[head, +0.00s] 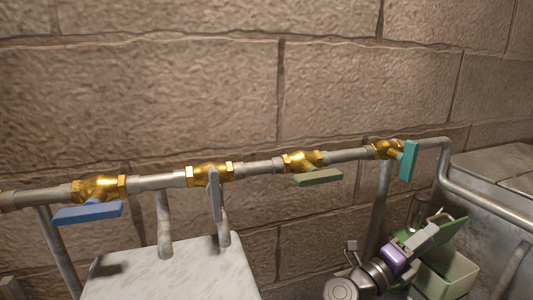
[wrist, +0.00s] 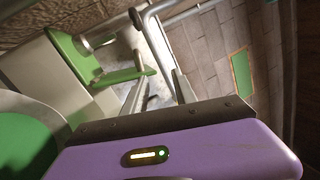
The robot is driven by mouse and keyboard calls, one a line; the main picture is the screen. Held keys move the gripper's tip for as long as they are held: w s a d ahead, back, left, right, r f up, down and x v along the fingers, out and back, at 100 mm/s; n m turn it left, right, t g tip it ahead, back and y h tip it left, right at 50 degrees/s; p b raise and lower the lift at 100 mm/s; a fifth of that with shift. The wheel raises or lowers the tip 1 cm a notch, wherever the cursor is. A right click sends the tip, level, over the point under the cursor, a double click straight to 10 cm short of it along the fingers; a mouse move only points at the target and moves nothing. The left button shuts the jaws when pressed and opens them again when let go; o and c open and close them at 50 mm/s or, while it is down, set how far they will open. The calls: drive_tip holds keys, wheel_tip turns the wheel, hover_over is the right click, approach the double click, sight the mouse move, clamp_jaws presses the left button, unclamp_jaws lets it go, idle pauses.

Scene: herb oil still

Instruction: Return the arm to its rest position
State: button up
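My gripper (head: 442,217) is at the lower right of the head view, on my arm with its purple section. It is low, below the right end of the pipe, and apart from the valves. In the wrist view the two pale fingers of my gripper (wrist: 158,88) stand apart beyond the purple housing, with nothing seen between them. The fingertips are small and partly blurred.
A grey pipe (head: 260,167) crosses before a stone wall, with brass valves. Their handles are blue (head: 88,213), grey (head: 214,195), green (head: 318,178) and teal (head: 409,160). A pale block (head: 170,275) stands below. A grey tank (head: 500,185) is at right.

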drive_tip(key=s+a+f+n+t+y, duration=0.25)
drive_tip(key=s+n+t+y, duration=0.25)
drive_tip(key=s+n, duration=0.3)
drive_tip(key=s+a+f+n+t+y, duration=0.1)
drive_tip(key=s+f+n+t+y, duration=0.3)
drive_tip(key=s+n, duration=0.45)
drive_tip(key=s+a+f+n+t+y, duration=0.2)
drive_tip(key=s+f+n+t+y, duration=0.25)
drive_tip(key=s+n, duration=0.35)
drive_tip(key=s+a+n+g+y, duration=0.2)
drive_tip(key=s+a+n+g, duration=0.1)
drive_tip(key=s, duration=0.7)
drive_tip(key=s+a+n+g+y+p, duration=0.1)
drive_tip(key=s+a+n+g+y, duration=0.2)
drive_tip(key=s, duration=0.8)
drive_tip(key=a+n+g, duration=0.1)
drive_tip(key=a+n, duration=0.1)
drive_tip(key=a, duration=0.1)
drive_tip(key=shift+a+f+n, duration=0.25)
drive_tip(key=shift+f+n, duration=0.1)
drive_tip(key=shift+f, duration=0.05)
